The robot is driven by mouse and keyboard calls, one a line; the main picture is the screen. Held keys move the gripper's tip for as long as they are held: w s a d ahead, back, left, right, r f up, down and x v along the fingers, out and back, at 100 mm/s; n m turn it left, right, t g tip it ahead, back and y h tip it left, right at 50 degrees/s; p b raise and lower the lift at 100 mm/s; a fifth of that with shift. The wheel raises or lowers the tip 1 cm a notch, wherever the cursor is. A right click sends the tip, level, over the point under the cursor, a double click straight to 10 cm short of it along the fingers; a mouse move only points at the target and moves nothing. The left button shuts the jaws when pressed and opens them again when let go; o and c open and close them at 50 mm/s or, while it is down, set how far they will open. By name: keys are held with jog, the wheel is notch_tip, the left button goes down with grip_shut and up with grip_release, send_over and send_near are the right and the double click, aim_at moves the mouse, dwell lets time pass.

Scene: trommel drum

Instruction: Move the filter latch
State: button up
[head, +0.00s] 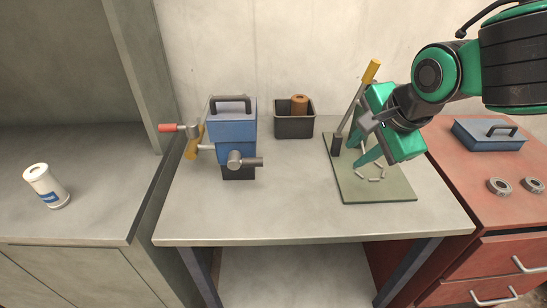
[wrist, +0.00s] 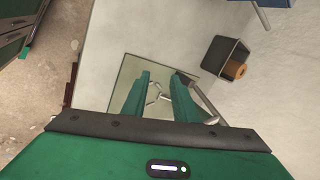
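No part is marked as the filter latch, so I cannot tell which one it is. A lever with a yellow handle (head: 371,70) leans up from a dark block on a grey-green plate (head: 390,191). Short metal rods (head: 371,176) lie or stand in a ring on this plate. My gripper (head: 357,152) is above the plate, beside the lever, pointing down-left. In the wrist view its two green fingers (wrist: 160,82) are apart, with thin metal rods visible between and below them. I see nothing clearly held. My gripper hides part of the plate and the lever's surroundings.
A dark bin (head: 294,126) holds a brown roll. A blue case (head: 480,137) and two rings lie right. The table front (head: 290,215) is clear.

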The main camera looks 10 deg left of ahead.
aim_at(252, 160)
jog(key=s+a+r+m+y, duration=0.1)
jog(key=s+a+y, duration=0.15)
jog(key=a, duration=0.65)
jog(key=s+a+r+m+y, duration=0.1)
jog(key=s+a+r, duration=0.15)
jog(key=a, duration=0.55)
jog(key=x, duration=1.1)
jog(key=shift+s+a+f, duration=0.1)
jog(key=shift+s+f, duration=0.2)
jog(key=shift+f, duration=0.15)
grip_shut()
